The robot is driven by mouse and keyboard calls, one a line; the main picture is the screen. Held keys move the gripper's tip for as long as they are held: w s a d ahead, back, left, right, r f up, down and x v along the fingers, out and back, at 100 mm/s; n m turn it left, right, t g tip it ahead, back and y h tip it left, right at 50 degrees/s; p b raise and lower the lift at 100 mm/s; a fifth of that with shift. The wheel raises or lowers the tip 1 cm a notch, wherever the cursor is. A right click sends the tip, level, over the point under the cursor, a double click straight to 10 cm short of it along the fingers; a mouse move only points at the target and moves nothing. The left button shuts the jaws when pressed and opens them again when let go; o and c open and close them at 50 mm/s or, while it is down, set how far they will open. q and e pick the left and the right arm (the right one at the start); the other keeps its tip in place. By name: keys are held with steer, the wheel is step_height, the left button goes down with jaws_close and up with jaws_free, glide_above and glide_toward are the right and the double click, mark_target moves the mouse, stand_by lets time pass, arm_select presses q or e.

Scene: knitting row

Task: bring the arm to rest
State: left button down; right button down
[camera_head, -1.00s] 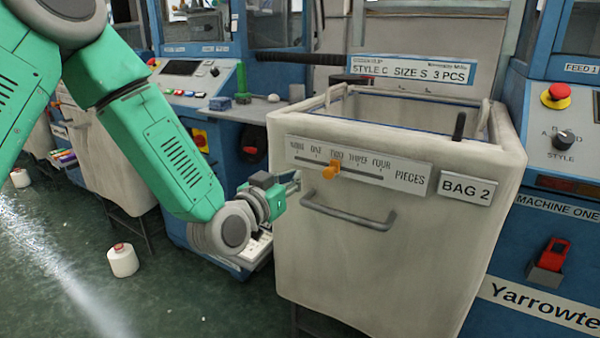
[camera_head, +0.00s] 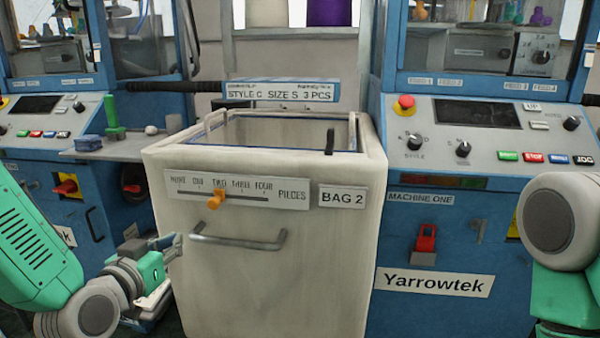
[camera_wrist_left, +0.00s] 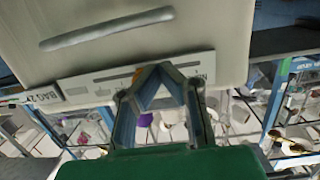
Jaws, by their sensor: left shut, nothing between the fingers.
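My left arm (camera_head: 40,245) comes in low at the left of the head view. My left gripper (camera_head: 172,246) is shut and empty, its fingers near the left front edge of the bag bin, left of the handle (camera_head: 238,239); I cannot tell if they touch it. In the left wrist view, the gripper's fingertips (camera_wrist_left: 155,68) meet before the bin's slider plate. The pale bin (camera_head: 270,290) has a BAG 2 label (camera_head: 342,196) and an orange slider knob (camera_head: 215,199) near TWO. My right arm (camera_head: 560,230) shows at the right edge; its gripper is out of view.
A blue MACHINE ONE panel (camera_head: 480,130) stands right of the bin, with a red emergency button (camera_head: 405,102) and a red switch (camera_head: 426,238). Another blue machine (camera_head: 60,125) stands at the left. A sign (camera_head: 280,91) reads STYLE C SIZE S 3 PCS.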

arm_select(q)
steer(key=s+d+f+g+p, duration=0.25)
steer(key=s+f+g, duration=0.3)
steer(key=f, duration=0.45)
steer(key=s+a+f+g+y+p, duration=0.1)
steer(key=s+f+g, duration=0.4)
steer(key=s, duration=0.9)
steer(key=s+a+f+g+p, duration=0.1)
steer(key=s+f+g+p, duration=0.3)
steer(key=s+f, duration=0.4)
steer(key=s+g, duration=0.1)
steer(key=s, duration=0.4)
steer(key=shift+s+y+p, duration=0.35)
steer(key=shift+s+y, duration=0.05)
steer(key=shift+w+g, duration=0.1)
steer(key=shift+g, duration=0.15)
